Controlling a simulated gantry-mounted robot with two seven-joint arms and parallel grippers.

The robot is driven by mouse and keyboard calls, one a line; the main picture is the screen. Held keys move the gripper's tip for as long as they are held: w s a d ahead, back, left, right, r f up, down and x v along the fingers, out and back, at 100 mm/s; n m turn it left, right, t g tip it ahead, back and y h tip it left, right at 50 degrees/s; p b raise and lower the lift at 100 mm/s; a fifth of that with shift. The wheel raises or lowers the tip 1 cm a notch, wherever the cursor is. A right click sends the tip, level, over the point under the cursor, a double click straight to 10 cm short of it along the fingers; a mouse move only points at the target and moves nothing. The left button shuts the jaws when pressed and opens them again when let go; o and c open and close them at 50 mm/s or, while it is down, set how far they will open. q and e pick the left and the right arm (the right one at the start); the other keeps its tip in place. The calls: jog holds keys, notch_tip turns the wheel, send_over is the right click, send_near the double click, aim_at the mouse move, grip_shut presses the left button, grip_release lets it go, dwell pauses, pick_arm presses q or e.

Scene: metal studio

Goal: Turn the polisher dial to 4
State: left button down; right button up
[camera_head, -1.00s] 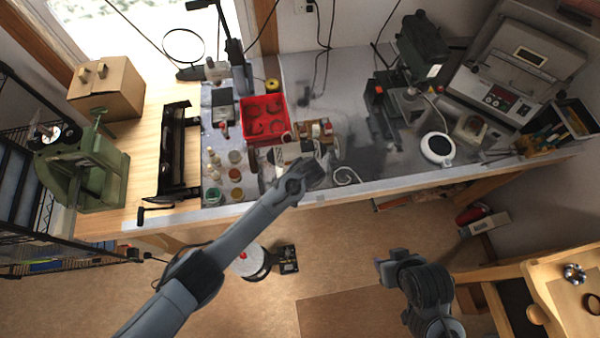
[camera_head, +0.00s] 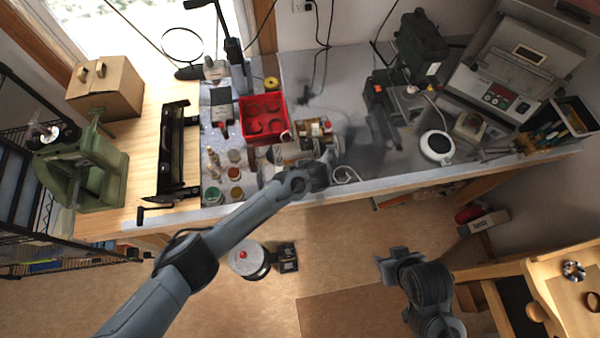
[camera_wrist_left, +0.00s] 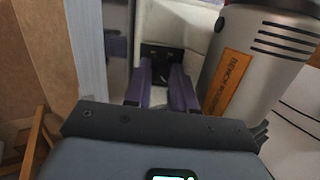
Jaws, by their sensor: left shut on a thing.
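The polisher (camera_wrist_left: 250,62), a grey cylinder with an orange "BENCH POLISHER" label, stands on the right in the left wrist view. Beside it is a pale base with a dark recessed panel (camera_wrist_left: 163,52). My left gripper (camera_wrist_left: 167,70) has its two purple fingertips at this panel, shut on the dial; the dial is small, dark and mostly hidden, and its number cannot be read. In the head view my left gripper (camera_head: 326,160) is at the bench front, partly covering the polisher (camera_head: 286,157). My right gripper (camera_head: 382,264) hangs away from the bench; its fingers are unclear.
A red bin (camera_head: 264,106) and several small jars (camera_head: 234,174) are left of the polisher. A white round device (camera_head: 436,147) and a green machine (camera_head: 420,45) stand to the right. The bench's front edge (camera_head: 400,183) runs below my left gripper.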

pick_arm(q)
jog(key=shift+m, duration=0.8)
jog(key=c, duration=1.1)
grip_release()
jog(key=shift+o, duration=0.8)
jog(key=shift+s+f, duration=0.1)
